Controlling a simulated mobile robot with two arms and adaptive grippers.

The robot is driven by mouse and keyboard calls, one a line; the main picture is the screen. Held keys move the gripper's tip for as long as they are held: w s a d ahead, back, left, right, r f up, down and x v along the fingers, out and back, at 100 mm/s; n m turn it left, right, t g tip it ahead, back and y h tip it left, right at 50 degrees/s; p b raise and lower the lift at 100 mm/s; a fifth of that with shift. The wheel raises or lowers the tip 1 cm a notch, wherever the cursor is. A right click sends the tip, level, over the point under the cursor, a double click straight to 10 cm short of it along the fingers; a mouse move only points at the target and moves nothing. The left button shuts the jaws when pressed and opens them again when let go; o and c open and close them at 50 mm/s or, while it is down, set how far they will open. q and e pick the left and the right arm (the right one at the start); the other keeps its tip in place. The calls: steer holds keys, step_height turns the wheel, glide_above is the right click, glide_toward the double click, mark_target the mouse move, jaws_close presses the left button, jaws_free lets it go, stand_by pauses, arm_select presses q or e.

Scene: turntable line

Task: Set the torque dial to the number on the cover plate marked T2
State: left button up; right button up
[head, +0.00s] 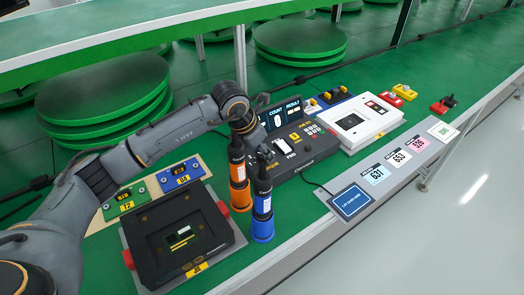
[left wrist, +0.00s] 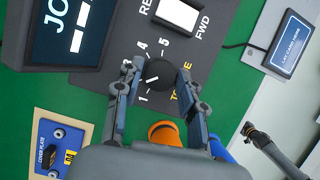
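The black torque dial (left wrist: 159,73) sits on the dark console (left wrist: 200,62), with printed numbers around it; 1, 3, 4 and 5 are legible. I cannot tell which number it points to. My left gripper (left wrist: 160,78) is open, with one finger on each side of the dial and small gaps showing. In the head view my left gripper (head: 258,153) hangs over the console's near left part and hides the dial. The green cover plate marked T2 (head: 120,202) lies at the left on a beige strip; its number is too small to read.
An orange driver (head: 239,190) and a blue driver (head: 262,222) stand upright close to my left gripper. A black fixture (head: 222,207) is left of them. A blue cover plate (head: 181,178) lies beside T2. A blue card pad (head: 351,201) lies near the front edge.

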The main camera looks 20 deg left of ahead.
arm_select(q)
steer(key=shift+o, duration=1.2)
steer(key=shift+r, duration=0.15)
steer(key=v, duration=1.1)
steer(key=shift+s+a+r, duration=0.2)
steer(key=shift+s+r, duration=0.05)
steer(key=shift+r, duration=0.05)
